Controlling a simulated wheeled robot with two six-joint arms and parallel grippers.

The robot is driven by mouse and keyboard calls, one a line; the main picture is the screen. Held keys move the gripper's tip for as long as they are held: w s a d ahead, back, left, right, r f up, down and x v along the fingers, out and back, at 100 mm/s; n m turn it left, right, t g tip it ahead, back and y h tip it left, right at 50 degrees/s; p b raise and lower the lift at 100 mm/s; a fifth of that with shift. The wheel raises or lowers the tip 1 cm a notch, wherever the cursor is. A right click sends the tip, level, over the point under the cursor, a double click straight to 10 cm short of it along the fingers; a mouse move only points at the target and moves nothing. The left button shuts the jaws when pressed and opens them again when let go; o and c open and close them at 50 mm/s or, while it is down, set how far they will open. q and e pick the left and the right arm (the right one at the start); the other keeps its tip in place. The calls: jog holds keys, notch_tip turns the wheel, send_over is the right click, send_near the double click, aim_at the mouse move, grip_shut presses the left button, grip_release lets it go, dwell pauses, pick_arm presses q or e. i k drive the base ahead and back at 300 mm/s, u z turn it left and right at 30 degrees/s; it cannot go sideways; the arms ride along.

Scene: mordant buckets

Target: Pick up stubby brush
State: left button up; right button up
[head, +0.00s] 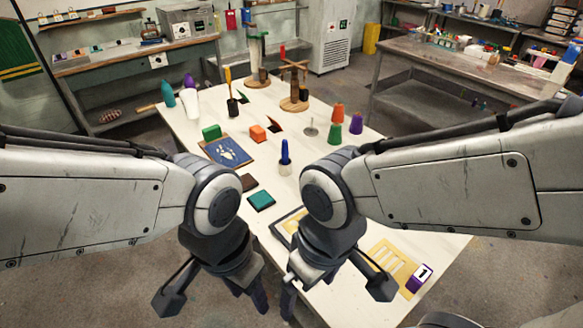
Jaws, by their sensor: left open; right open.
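A short upright object with a blue handle and a pale base (285,158) stands near the middle of the white table; it looks like a stubby brush. A longer brush-like tool with a yellow handle and black end (231,95) stands further back left. I cannot tell for sure which is the stubby brush. My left gripper (214,300) is open and empty at the table's near left edge. My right gripper (335,296) is open and empty over the near part of the table. Both are well nearer to me than either tool.
A yellow slotted piece (392,262) lies near right.

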aim_at(284, 151)
jog(key=k, duration=0.5)
jog(key=u, duration=1.05)
jog(key=i, duration=2)
jog(key=z, duration=2.65)
jog(key=k, duration=0.25)
jog(key=u, duration=0.1)
